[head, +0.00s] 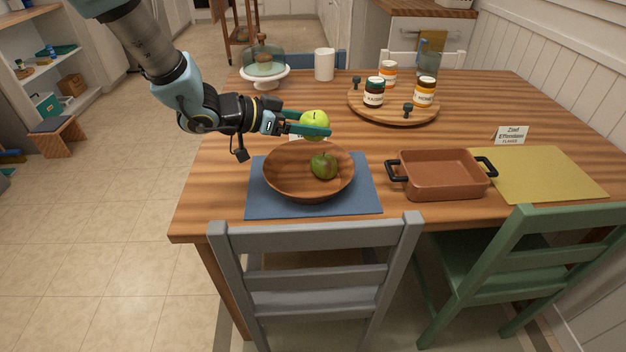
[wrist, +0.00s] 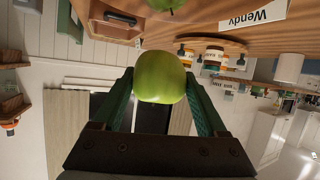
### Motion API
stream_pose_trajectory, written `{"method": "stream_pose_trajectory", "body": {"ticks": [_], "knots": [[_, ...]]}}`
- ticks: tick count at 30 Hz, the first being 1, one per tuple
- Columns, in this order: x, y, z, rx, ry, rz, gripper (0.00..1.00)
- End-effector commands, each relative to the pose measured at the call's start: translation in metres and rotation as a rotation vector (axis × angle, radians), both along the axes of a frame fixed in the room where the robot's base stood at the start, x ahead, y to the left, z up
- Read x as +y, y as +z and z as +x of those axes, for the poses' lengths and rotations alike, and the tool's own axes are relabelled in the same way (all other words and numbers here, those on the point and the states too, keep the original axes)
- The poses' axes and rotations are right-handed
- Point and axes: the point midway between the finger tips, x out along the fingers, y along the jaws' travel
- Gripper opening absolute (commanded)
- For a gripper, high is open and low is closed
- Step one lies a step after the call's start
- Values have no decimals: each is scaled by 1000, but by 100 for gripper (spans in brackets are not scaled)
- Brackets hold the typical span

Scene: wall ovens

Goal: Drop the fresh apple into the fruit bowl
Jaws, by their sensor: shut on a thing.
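A bright green apple (head: 314,119) is held between the green fingers of my gripper (head: 310,129), above the far edge of a wooden bowl. It also shows between the two fingers in the wrist view (wrist: 160,78). The brown wooden bowl (head: 285,190) stands on a blue placemat (head: 365,202) near the table's front edge. A second, darker green apple with a reddish-brown tinge (head: 323,166) lies inside the bowl. The gripper is shut on the bright apple, with the fingers reaching in from the left.
A terracotta baking dish (head: 440,175) with black handles stands right of the bowl, partly near a yellow placemat (head: 540,172). A wooden turntable (head: 400,112) holds several jars behind. A covered cake stand (head: 264,75) and white cup (head: 324,64) stand at the back. Chairs line the front.

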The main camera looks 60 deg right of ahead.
Motion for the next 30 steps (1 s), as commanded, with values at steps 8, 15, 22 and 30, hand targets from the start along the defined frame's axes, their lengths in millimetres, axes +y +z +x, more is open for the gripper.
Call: {"method": "stream_pose_trajectory", "body": {"ticks": [8, 15, 22, 30], "knots": [[0, -31, 0, 1, 0, -1, 12], [0, -31, 0, 0, 1, -1, 12], [0, -31, 0, 0, 1, -1, 93], [0, -32, 0, 0, 1, 0, 100]]}}
